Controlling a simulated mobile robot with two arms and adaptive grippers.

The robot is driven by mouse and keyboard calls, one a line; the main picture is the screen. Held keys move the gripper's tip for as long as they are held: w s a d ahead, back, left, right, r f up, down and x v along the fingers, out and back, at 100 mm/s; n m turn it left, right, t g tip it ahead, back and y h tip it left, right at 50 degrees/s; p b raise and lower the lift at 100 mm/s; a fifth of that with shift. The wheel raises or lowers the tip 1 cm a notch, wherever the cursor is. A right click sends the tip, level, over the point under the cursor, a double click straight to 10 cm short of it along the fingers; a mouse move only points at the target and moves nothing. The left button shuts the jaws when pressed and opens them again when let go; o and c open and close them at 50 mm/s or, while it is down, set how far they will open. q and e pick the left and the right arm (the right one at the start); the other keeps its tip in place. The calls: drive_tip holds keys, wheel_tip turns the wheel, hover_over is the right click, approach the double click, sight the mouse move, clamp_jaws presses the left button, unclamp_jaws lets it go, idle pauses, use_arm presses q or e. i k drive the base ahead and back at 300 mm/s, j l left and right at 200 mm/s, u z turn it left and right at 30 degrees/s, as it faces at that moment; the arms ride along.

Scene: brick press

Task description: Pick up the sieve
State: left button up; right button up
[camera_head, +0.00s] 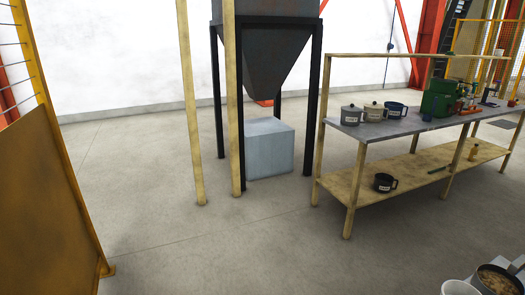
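I cannot make out a sieve for certain in the head view. A round dark-rimmed vessel with brown, grainy contents (497,281) is cut off at the bottom right corner. I cannot tell whether it is a sieve or a pot. A white round container (459,288) stands beside it, also cut off by the bottom edge. Neither of my grippers shows in this view.
A workbench (408,130) at the right holds mugs (374,111), a green machine (438,99) and small items. A dark mug (384,182) sits on its lower shelf. A hopper (276,55) stands over a pale block (269,148). The middle floor is clear.

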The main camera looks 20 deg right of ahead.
sight(489, 280)
drive_tip(key=i+z, duration=0.25)
drive_tip(key=i, duration=0.25)
drive_tip(key=i+z, duration=0.25)
drive_tip(key=i, duration=0.25)
drive_tip(key=i+j+z, duration=0.2)
drive_tip(key=i, duration=0.25)
drive_tip(key=i+j+z, duration=0.25)
drive_tip(key=i, duration=0.25)
drive_tip(key=i+l+z, duration=0.15)
drive_tip(key=z, duration=0.35)
drive_tip(key=i+z, duration=0.3)
drive_tip(key=z, duration=0.15)
drive_tip(key=i+z, duration=0.25)
drive_tip(key=z, duration=0.25)
drive_tip(key=i+j+z, duration=0.15)
drive_tip(key=z, duration=0.3)
drive_tip(key=i+j+z, duration=0.25)
drive_tip(key=z, duration=0.25)
